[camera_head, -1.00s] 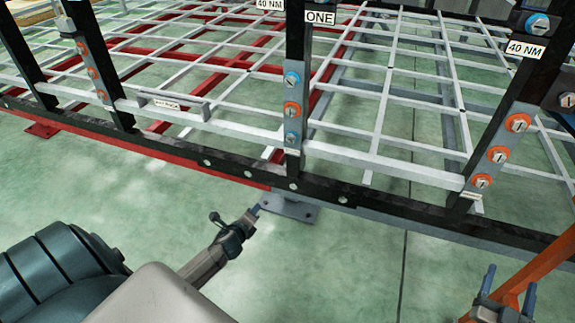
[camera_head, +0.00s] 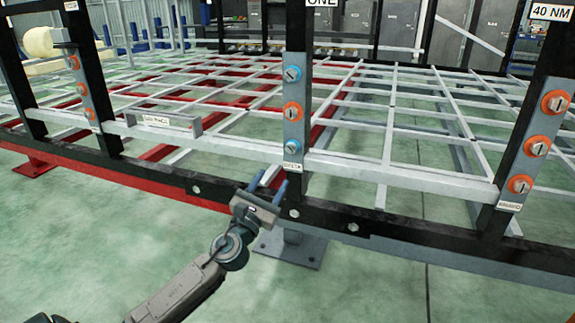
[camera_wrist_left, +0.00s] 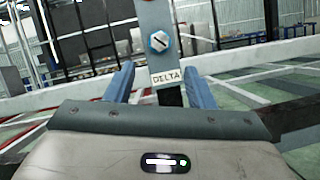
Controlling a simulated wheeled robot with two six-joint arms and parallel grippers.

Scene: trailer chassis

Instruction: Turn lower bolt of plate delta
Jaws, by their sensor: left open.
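Plate delta (camera_head: 294,128) is a grey plate on the middle black post, with its DELTA label (camera_head: 293,166) at the bottom. Its lower bolt (camera_head: 291,147) has a blue ring and sits just above the label. The bolt also shows in the left wrist view (camera_wrist_left: 159,41), above the label and between the lines of the fingers. My left gripper (camera_head: 268,186) is open and empty, in front of the plate and below the lower bolt, apart from it. Its blue fingers (camera_wrist_left: 159,80) point toward the plate. My right gripper is out of view.
An orange-ringed bolt (camera_head: 292,111) and another blue-ringed bolt (camera_head: 292,73) sit higher on the same plate. The black chassis rail (camera_head: 375,226) runs below. Plates with orange-ringed bolts stand on the right post (camera_head: 530,145) and left post (camera_head: 80,92).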

